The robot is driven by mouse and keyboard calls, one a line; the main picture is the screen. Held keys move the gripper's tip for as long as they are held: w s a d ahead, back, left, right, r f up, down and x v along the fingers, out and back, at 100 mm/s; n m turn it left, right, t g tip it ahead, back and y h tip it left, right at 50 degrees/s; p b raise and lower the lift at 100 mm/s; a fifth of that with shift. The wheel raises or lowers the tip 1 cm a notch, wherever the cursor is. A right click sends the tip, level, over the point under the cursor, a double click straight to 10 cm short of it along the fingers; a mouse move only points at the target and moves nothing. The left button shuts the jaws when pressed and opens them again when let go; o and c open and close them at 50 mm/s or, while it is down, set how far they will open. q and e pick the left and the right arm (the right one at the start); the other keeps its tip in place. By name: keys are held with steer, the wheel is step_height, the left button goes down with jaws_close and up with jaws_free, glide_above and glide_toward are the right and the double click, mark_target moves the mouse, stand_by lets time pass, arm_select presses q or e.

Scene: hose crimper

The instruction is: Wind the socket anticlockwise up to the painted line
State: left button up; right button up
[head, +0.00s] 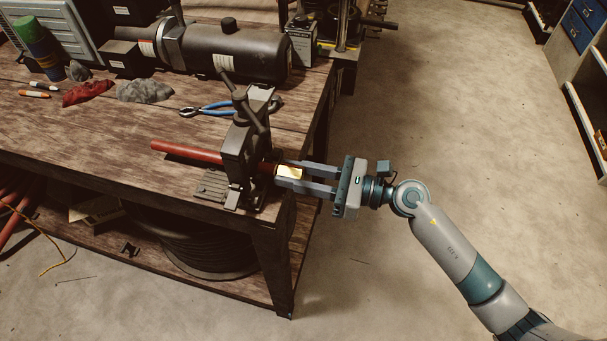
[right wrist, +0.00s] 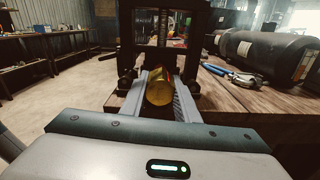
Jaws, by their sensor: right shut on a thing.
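The brass socket (head: 290,172) sits at the end of the red hose (head: 188,151), on the right side of the dark hose clamp (head: 240,148) at the bench corner. The hose passes through the clamp and lies roughly level. My right gripper (head: 284,173) comes in from the right and is shut on the socket, one finger on each side. In the right wrist view the gold socket (right wrist: 159,92) shows between the two fingers, in front of the clamp frame (right wrist: 126,60). I cannot make out the painted line. My left gripper is not in view.
The wooden bench (head: 110,140) carries blue-handled pliers (head: 215,108), a red rag (head: 87,92), a grey rag (head: 145,90), markers and a black tank (head: 235,50). A hose coil (head: 200,250) lies on the shelf below. The floor to the right is clear.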

steer(key=n, duration=0.5)
steer(key=shift+f, duration=0.15)
steer(key=n, duration=0.9)
steer(key=shift+n, duration=0.3)
steer(key=n, duration=0.4)
steer(key=o, duration=1)
steer(key=shift+d, duration=0.25)
